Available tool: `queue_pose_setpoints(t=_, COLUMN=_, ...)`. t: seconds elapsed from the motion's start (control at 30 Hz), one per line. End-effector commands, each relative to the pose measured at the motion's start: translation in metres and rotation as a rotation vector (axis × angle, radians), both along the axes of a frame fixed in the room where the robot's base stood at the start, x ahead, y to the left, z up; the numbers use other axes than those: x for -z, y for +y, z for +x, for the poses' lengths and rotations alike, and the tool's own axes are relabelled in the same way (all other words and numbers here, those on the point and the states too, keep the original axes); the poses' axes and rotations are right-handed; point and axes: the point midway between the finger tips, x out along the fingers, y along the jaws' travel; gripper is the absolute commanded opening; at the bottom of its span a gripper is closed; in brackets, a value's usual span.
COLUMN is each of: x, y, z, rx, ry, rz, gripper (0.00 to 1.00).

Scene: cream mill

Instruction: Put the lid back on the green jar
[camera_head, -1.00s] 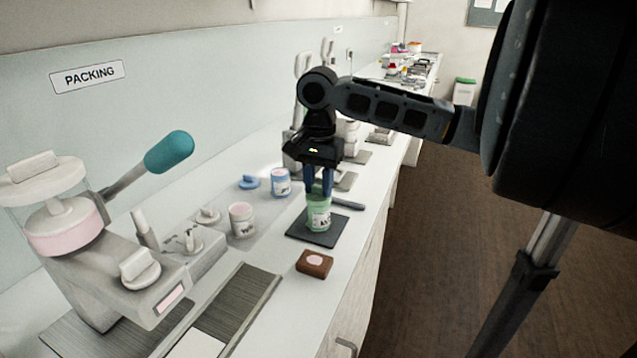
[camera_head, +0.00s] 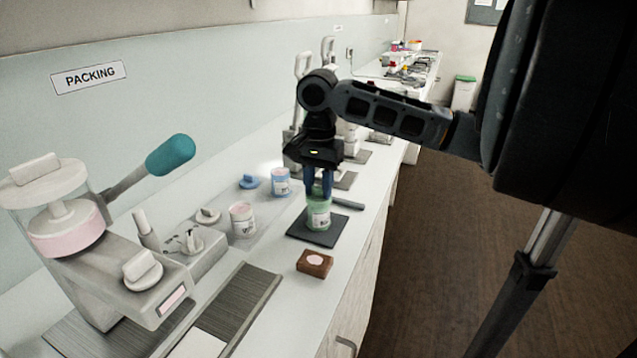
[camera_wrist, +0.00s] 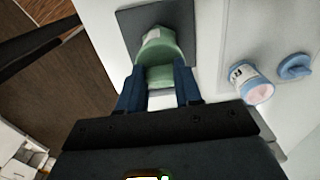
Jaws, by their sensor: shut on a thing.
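The green jar (camera_head: 318,221) with a white label stands upright on a dark square mat (camera_head: 304,236). It also shows in the wrist view (camera_wrist: 172,37). My gripper (camera_head: 319,190) points down right over the jar's top. Its blue fingers (camera_wrist: 160,88) are shut on the green lid (camera_wrist: 160,76), which is at the jar's mouth. The fingers hide part of the lid. I cannot tell whether the lid is fully seated or slightly raised.
A white jar (camera_head: 242,219) and a blue jar (camera_head: 281,181) stand left of the mat, with a blue lid (camera_head: 249,182) lying beside the blue jar. A brown block (camera_head: 314,263) lies in front of the mat. A press with a teal handle (camera_head: 171,155) stands front left.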

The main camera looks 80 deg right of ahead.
Motion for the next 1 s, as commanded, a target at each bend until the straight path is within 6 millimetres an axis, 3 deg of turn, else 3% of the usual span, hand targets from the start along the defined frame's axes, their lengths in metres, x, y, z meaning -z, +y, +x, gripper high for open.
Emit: queue_pose_setpoints(t=1.0, x=0.0056, y=-0.0001, z=-0.0002, rx=0.001, ry=0.000, rz=0.000, gripper=0.00)
